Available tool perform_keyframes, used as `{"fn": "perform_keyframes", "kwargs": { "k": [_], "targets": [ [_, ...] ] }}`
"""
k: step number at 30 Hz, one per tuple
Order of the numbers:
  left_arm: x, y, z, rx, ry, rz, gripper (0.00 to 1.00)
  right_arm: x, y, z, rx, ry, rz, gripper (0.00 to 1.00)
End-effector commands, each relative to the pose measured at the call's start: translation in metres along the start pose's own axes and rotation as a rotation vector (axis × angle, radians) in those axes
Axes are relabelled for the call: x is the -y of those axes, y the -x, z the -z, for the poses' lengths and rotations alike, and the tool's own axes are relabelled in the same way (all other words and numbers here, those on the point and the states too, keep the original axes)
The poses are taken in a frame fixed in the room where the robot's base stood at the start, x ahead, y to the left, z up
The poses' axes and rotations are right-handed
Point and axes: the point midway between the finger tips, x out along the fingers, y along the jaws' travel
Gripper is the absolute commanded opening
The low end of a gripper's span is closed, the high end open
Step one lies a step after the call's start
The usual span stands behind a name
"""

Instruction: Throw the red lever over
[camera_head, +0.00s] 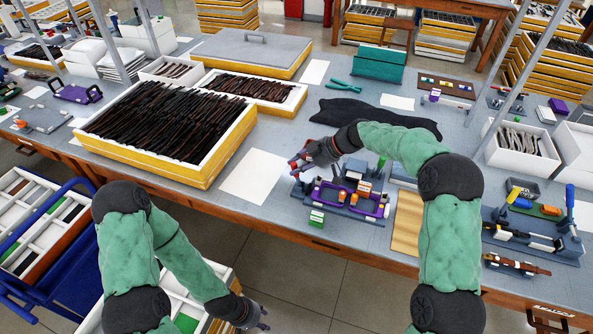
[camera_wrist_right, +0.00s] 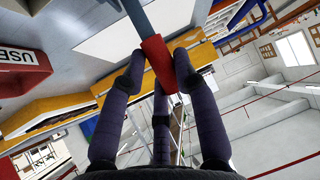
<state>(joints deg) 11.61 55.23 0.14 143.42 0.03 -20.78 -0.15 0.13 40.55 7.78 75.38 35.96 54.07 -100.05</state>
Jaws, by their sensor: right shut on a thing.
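The red lever (camera_wrist_right: 158,62) is a red grip on a grey bar, seen between the dark fingers of my right gripper (camera_wrist_right: 160,75) in the right wrist view. In the head view, my right gripper (camera_head: 299,166) is at the left side of the grey-blue fixture, and its fingers hide most of the lever. It is shut on the red grip.
A large tray of dark frames (camera_head: 210,176) stands left of the fixture, with a white sheet (camera_head: 254,175) between. A black cloth (camera_head: 375,115) lies behind my right arm. A wooden board (camera_head: 408,222) and another fixture (camera_head: 535,235) are to the right.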

Motion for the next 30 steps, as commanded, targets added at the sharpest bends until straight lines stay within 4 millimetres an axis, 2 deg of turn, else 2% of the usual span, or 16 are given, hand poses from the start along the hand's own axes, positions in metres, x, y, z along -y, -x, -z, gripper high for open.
{"fn": "perform_keyframes", "kwargs": {
  "k": [16, 17, 19, 30],
  "targets": [
    [0.0014, -0.0038, 0.0002, 0.0, 0.0, 0.0, 0.4, 0.0, 0.0016, -0.0008, -0.013, 0.0, -0.002, 0.0],
    [0.0014, -0.0039, 0.0002, 0.0, 0.0, 0.0, 0.4, -0.0001, 0.0016, -0.0008, -0.013, 0.0, -0.002, 0.35],
    [0.0014, -0.0039, 0.0002, 0.0, 0.0, 0.0, 0.4, 0.0, 0.0015, -0.0008, -0.013, 0.0, -0.002, 0.55],
    [0.0014, -0.004, 0.0003, 0.0, 0.0, 0.0, 0.4, 0.0, 0.003, -0.0007, -0.012, 0.001, -0.002, 0.55]
  ]
}}
